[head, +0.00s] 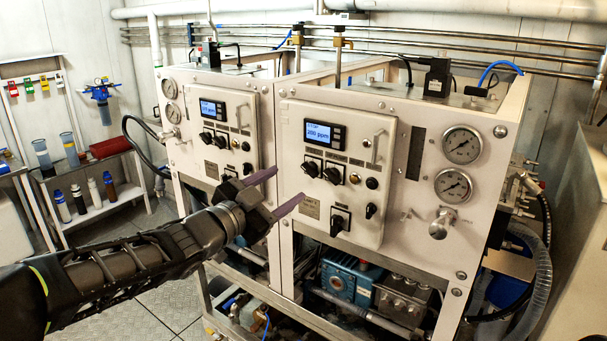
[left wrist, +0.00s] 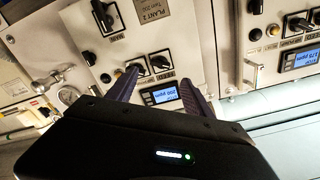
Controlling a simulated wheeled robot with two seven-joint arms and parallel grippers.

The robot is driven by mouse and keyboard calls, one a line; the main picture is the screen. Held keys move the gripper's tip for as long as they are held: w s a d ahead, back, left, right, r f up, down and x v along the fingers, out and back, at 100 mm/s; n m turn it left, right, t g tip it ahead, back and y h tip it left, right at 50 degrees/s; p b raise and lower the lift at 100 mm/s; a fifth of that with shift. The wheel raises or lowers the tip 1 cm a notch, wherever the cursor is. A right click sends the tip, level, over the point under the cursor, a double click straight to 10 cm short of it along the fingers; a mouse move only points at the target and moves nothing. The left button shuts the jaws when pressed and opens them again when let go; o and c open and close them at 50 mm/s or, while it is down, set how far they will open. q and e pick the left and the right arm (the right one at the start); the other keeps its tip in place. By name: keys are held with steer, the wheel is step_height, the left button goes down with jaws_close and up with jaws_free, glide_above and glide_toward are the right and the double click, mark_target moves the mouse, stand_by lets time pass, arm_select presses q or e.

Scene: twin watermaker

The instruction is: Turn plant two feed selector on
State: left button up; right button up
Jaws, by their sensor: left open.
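The plant two panel (head: 328,165) is the right one in the head view, with a lit display reading 200 ppm (head: 324,133). Below the display are two black rotary knobs, a left one (head: 311,167) and a right one (head: 333,175). A larger knob (head: 339,222) is lower. I cannot read which is the feed selector. My left gripper (head: 288,186) is open and empty in front of the panel's left edge. In the left wrist view, upside down, its fingers (left wrist: 160,82) appear either side of the two knobs (left wrist: 148,66); the PLANT 2 label (left wrist: 146,14) is above.
A similar panel (head: 222,125) stands to the left. Two pressure gauges (head: 462,145) and a round valve knob (head: 442,223) are right of the plant two panel. A door handle (head: 376,147) sticks out from it. A shelf with bottles (head: 88,200) is at the far left.

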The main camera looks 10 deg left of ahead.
mark_target(308, 172)
arm_select(q)
steer(key=p+x, duration=0.1)
steer(key=x, duration=0.6)
steer(key=shift+w+p, duration=0.3)
steer(key=shift+w, duration=0.1)
steer(key=shift+c, duration=0.6)
jaws_close()
